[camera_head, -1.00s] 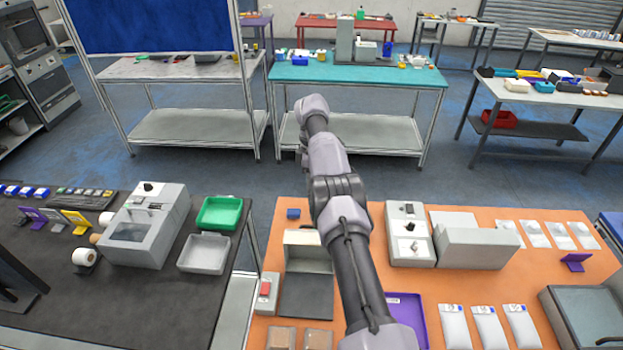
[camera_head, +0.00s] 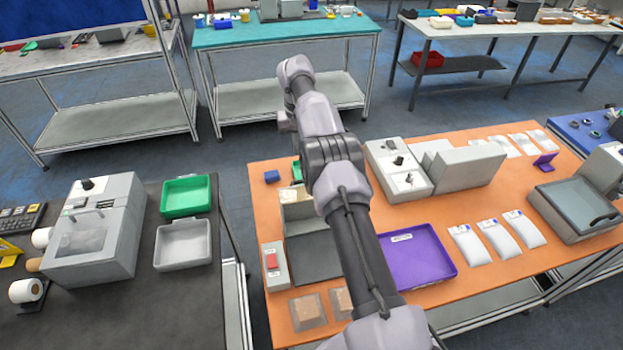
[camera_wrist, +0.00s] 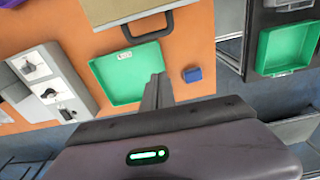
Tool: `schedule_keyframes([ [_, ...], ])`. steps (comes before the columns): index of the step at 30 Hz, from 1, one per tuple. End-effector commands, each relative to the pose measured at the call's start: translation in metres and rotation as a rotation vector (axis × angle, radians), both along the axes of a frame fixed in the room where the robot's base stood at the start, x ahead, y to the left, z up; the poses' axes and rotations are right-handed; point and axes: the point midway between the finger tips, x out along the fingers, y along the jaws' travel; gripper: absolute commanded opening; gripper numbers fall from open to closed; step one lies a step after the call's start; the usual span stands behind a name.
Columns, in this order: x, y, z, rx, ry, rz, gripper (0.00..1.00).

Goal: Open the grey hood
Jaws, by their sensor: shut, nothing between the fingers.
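Several grey units are in view, and I cannot tell for sure which is the grey hood. A grey machine with a clear window (camera_head: 118,228) stands on the dark table at left. A beige-grey hood (camera_head: 298,212) stands up behind a dark plate beside my arm; a tan panel with a dark handle also shows in the wrist view (camera_wrist: 125,10). My gripper (camera_wrist: 157,88) is shut and empty, above the orange table near a green tray (camera_wrist: 130,72). In the head view my arm hides it.
A purple tray (camera_head: 415,257), white pouches (camera_head: 496,238) and a long grey device (camera_head: 466,167) crowd the orange table (camera_head: 380,311). A green bin (camera_head: 186,196) and grey bin (camera_head: 183,244) lie on the dark table. A floor gap separates the two tables.

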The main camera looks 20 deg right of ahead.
Motion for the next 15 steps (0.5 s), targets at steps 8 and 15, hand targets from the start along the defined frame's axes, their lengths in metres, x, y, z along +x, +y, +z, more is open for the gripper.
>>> schedule_keyframes([
  [8, 0.002, -0.002, -0.058, 0.001, 0.004, 0.001, 0.0],
  [15, 0.0, -0.003, -0.083, -0.002, 0.007, 0.006, 0.0],
])
